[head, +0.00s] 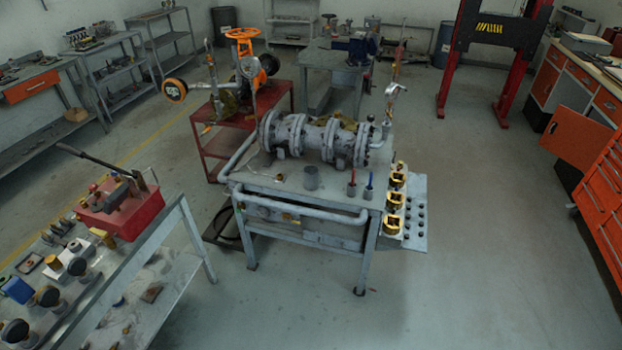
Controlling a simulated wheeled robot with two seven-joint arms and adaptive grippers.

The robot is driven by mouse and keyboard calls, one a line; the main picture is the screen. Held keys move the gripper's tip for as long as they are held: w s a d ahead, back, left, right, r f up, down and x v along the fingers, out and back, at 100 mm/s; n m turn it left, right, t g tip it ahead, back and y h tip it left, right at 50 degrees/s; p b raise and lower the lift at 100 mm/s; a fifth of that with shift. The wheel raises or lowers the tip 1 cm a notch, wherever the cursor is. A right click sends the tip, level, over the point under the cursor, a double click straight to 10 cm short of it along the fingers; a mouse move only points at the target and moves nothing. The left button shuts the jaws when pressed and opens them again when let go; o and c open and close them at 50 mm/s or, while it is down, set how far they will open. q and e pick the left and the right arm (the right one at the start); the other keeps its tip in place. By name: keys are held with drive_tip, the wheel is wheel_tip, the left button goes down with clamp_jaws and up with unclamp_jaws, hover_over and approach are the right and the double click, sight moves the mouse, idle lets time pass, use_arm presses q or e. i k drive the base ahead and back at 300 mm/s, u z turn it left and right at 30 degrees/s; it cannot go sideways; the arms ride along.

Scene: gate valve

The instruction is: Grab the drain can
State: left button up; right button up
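A small grey cylindrical can (311,177), which looks like the drain can, stands upright on the grey workbench (268,184) near its front edge. It is in front of the large grey flanged valve assembly (312,137), and a small gap seems to separate them. Neither of my grippers is in the head view, so their state is not shown.
Red and blue-topped markers or tools (352,184) stand right of the can. Yellow-black parts (394,201) line the bench's right end. A pipe rail (300,206) runs along its front. A cluttered table (150,248) is at left; the floor in front is clear.

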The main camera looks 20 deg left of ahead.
sight(310, 172)
drive_tip(key=u, duration=0.35)
drive_tip(key=i, duration=0.5)
drive_tip(key=u, duration=0.8)
drive_tip(key=i, duration=0.75)
drive_tip(key=u, duration=0.1)
